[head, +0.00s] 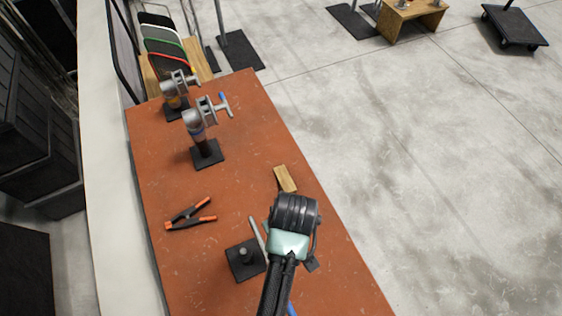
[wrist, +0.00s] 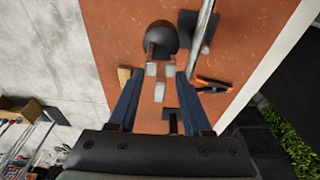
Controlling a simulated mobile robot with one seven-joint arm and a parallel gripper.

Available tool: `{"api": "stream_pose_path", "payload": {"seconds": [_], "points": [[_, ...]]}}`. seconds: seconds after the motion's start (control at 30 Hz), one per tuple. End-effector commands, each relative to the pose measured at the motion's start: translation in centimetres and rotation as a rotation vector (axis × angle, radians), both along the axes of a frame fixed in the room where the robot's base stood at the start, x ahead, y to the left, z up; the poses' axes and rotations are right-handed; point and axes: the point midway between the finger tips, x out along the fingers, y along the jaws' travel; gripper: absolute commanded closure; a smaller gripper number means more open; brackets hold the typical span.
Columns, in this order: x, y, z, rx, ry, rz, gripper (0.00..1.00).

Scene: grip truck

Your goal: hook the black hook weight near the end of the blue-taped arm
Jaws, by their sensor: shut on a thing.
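I cannot tell which arm carries blue tape; a small blue patch shows at the frame's bottom.
Two clamp-headed stands (head: 205,140) (head: 175,92) are at the table's far end. An orange-tipped spring clamp (head: 190,214) lies left. A wooden block (head: 285,178) lies just beyond the weight. The orange table (head: 165,180) has bare room between these. Open concrete floor lies right.

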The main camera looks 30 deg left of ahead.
Motion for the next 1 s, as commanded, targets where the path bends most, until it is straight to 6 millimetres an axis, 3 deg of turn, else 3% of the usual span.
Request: {"api": "stream_pose_path", "payload": {"seconds": [0.63, 1.0], "points": [[0.04, 0.08, 0.12, 0.001, -0.004, 0.001, 1.00], [-0.89, 0.78, 0.11, 0.001, -0.004, 0.002, 1.00]]}}
